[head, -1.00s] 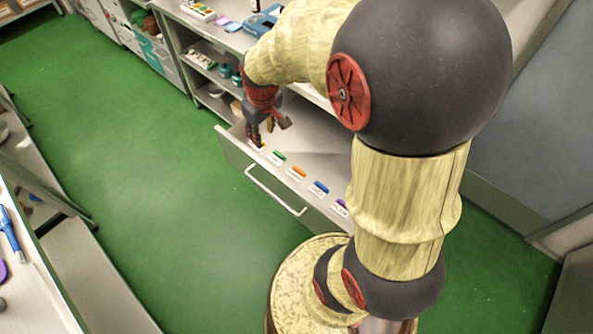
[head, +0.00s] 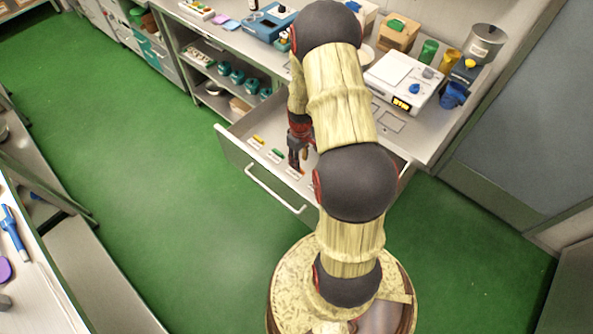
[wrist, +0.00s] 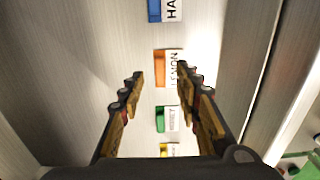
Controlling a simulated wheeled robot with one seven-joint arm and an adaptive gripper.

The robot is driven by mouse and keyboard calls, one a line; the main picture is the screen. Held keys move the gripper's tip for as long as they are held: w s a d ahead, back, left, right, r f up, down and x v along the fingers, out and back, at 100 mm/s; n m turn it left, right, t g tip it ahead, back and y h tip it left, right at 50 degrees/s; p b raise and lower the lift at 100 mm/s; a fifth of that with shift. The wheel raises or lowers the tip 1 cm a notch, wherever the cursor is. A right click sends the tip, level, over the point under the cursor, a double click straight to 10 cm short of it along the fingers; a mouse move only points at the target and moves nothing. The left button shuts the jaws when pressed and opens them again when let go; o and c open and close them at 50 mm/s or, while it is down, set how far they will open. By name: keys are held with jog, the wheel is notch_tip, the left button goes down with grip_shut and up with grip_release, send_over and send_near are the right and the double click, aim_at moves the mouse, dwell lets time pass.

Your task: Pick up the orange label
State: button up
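The orange label (wrist: 160,68) lies flat on the drawer floor in the wrist view, an orange tab with a white part reading what looks like "LEMON". My gripper (wrist: 159,76) is open, its two fingers apart on either side of the label's line and nothing between them. The label appears below and slightly beyond the fingertips. In the head view my gripper (head: 297,165) is low over the open drawer and largely hides the orange label.
The drawer (head: 232,152) is open, with its front wall close to the gripper. A green label (wrist: 160,118), a yellow label (wrist: 166,150) and a blue label (wrist: 154,10) lie in the same row. The counter above holds a scale (head: 401,80) and a pot (head: 484,44).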

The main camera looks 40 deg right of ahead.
aim_at(295, 171)
jog(key=f, duration=0.3)
jog(key=f+b, duration=0.1)
jog(key=f, duration=0.1)
jog(key=shift+w, duration=0.25)
jog(key=c, duration=0.7)
grip_shut()
